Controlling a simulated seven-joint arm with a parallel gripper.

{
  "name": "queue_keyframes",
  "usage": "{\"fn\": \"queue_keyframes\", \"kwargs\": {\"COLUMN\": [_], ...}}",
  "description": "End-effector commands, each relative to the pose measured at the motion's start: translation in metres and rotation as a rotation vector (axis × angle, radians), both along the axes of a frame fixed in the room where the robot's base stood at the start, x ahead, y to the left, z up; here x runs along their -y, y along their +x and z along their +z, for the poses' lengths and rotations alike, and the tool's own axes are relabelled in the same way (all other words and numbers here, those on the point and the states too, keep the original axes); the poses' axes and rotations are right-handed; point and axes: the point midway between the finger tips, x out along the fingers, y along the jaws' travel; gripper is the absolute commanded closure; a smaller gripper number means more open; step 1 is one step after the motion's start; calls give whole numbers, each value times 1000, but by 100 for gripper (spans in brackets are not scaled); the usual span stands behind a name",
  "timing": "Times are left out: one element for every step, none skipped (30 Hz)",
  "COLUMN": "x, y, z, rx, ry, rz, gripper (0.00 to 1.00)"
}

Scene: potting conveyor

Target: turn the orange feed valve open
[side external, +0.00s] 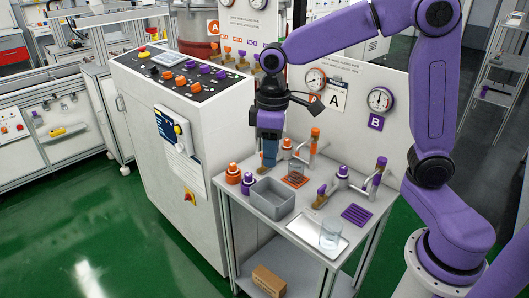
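A valve fitting with an upright orange handle (315,134) stands at the back of the small bench, below the gauge panel. A metal pipe joins it to an orange-capped part (287,145) to its left. I take this to be the orange feed valve; how far it is turned cannot be read. My gripper (270,160) points down over the back left of the bench, left of the orange handle and apart from it. Its fingertips are small and dark here, so whether they are open or shut is unclear.
A matching purple valve (380,166) stands at right. The bench holds a grey bin (272,198), orange bottle (233,173), purple bottle (247,183), white tray (312,236) and glass beaker (330,233). A tall control cabinet (150,130) stands close at left.

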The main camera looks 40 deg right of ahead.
Motion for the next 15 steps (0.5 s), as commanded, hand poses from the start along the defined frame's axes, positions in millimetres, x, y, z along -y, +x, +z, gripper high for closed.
{"fn": "queue_keyframes", "kwargs": {"x": [3,6,11,14,18,25,30,36,44,50,57,67,75,83,94], "y": [21,32,47,58,69,83,94,104,117,127,136,148,157,165,176], "z": [-1,-1,-1,-2,-2,-3,-4,-5,-7,-8,-10,-12,-13,-15,-18], "rx": [-1,-3,-4,-3,-4,-5,-6,-6,-8,-8,-8,-9,-10,-10,-11], "ry": [-1,-2,-2,-2,-3,-3,-4,-4,-5,-4,-5,-6,-6,-5,-5], "rz": [-40,-63,-92,-114,-134,-164,-184,-207,-236,-258,-280,-309,-330,-352,-381], "gripper": [63,63,63,63,63,63,63,63,63,63,63,63,63,63,63]}}
